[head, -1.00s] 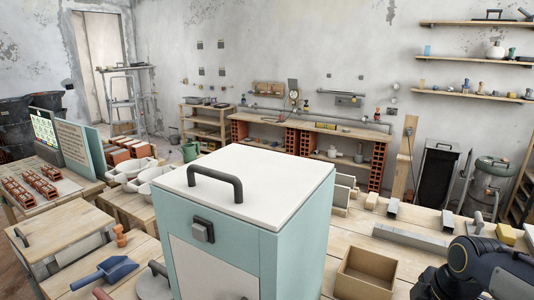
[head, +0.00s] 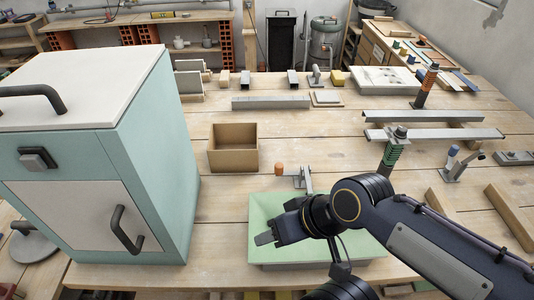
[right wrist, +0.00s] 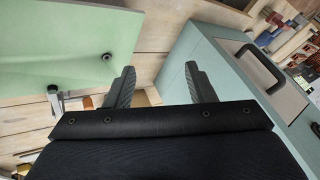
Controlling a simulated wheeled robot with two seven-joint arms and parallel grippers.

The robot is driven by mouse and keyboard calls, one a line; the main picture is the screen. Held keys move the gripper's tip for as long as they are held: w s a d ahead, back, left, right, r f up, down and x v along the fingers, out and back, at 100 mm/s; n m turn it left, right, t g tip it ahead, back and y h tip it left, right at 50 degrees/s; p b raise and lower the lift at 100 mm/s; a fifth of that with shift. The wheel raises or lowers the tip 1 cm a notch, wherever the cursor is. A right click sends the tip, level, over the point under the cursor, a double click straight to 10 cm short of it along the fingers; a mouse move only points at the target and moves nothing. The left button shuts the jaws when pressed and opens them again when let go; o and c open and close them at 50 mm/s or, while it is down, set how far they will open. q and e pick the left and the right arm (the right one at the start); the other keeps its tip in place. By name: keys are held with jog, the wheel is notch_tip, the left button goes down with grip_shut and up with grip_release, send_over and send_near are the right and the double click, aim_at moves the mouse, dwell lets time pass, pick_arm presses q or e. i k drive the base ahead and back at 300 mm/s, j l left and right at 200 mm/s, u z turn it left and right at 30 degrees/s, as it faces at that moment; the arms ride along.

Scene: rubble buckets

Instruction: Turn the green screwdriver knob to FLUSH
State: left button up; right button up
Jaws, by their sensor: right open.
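My right gripper (head: 270,237) is over the pale green tray-like piece (head: 262,208) near the front of the bench. In the right wrist view my right gripper (right wrist: 160,78) is open, with nothing between its fingers. A green ribbed upright piece with a grey top (head: 391,154) stands at a grey bar, right of and beyond the gripper. I cannot tell whether it is the green screwdriver knob. Small coloured pieces (head: 397,45) on the far right panel are too small to make out. No FLUSH mark is readable. My left gripper is out of view.
A pale teal cabinet (head: 150,165) with dark handles stands tall at left. An open cardboard-coloured box (head: 233,160), an orange-topped piece (head: 279,169) and grey bars (head: 435,117) stand on the wooden bench. Bare planks lie between the box and the bars.

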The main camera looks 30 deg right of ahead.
aim_at(400, 132)
jog(key=z, duration=2.2)
jog(key=l, duration=0.2)
jog(key=l+u, duration=0.35)
jog(key=i+l+u, duration=0.1)
jog(key=l+u, duration=0.55)
jog(key=j+u, duration=0.1)
jog(key=u, duration=0.45)
